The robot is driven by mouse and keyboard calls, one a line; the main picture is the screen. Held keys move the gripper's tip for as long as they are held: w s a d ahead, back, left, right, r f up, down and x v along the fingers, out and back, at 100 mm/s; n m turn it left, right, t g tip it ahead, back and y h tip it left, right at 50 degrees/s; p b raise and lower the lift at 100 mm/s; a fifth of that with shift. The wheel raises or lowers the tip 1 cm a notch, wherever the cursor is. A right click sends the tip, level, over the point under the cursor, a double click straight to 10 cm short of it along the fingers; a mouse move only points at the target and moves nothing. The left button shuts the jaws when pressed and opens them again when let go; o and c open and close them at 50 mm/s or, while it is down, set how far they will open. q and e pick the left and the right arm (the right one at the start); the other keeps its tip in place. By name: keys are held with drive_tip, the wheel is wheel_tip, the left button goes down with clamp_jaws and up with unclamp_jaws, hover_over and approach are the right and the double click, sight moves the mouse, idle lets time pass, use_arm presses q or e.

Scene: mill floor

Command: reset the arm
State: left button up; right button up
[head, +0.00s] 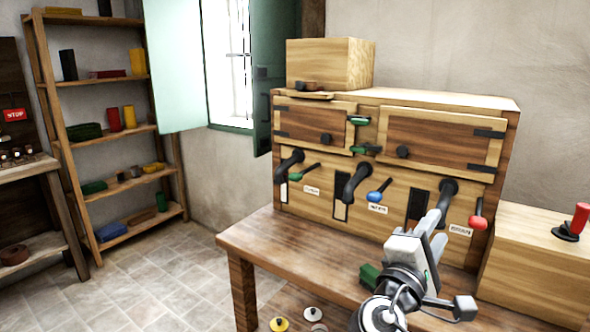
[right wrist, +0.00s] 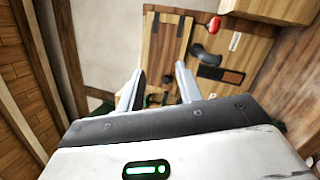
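My right arm reaches up from the bottom of the head view, over the wooden bench (head: 310,255). Its gripper (head: 442,216) is in front of the right part of the wooden cabinet (head: 400,97), near the red-handled lever (head: 478,215). In the right wrist view the two fingers of this gripper (right wrist: 160,74) stand apart with nothing between them. The red lever handle (right wrist: 236,36) and a black curved pipe (right wrist: 204,54) show beyond the fingers, to the right. My left gripper is not in view.
A blue-handled lever (head: 378,190) and a green-handled lever (head: 305,172) are on the cabinet front. A green block (head: 369,275) lies on the bench beside my arm. A box with a red-handled stick (head: 578,220) stands at right. Shelves (head: 105,135) stand at left; the tiled floor (head: 165,275) before them is clear.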

drive_tip(key=s+d+r+n+t+h, duration=0.1)
drive_tip(key=d+r+n+h, duration=0.15)
drive_tip(key=d, duration=0.85)
drive_tip(key=s+a+f+g+y, duration=0.25)
drive_tip(key=f+y, duration=0.35)
drive_tip(key=f, duration=0.7)
drive_tip(key=s+a+f+g+y, duration=0.1)
drive_tip(key=s+f+y, duration=0.4)
drive_tip(key=f, duration=0.9)
drive_tip(key=s+a+f+m+g+y, duration=0.25)
drive_tip(key=s+f+m+y, duration=0.2)
drive_tip(key=s, duration=0.25)
drive_tip(key=s+a+f+m+g+y, duration=0.1)
drive_tip(key=s+a+f+m+y, duration=0.2)
drive_tip(key=s+f, duration=0.4)
drive_tip(key=a+r+m+t+y, duration=0.1)
drive_tip(key=a+m, duration=0.4)
drive_tip(key=a, duration=0.5)
drive_tip(key=shift+s+r+m, duration=0.3)
drive_tip(key=shift+s+r, duration=0.1)
drive_tip(key=shift+r, duration=0.25)
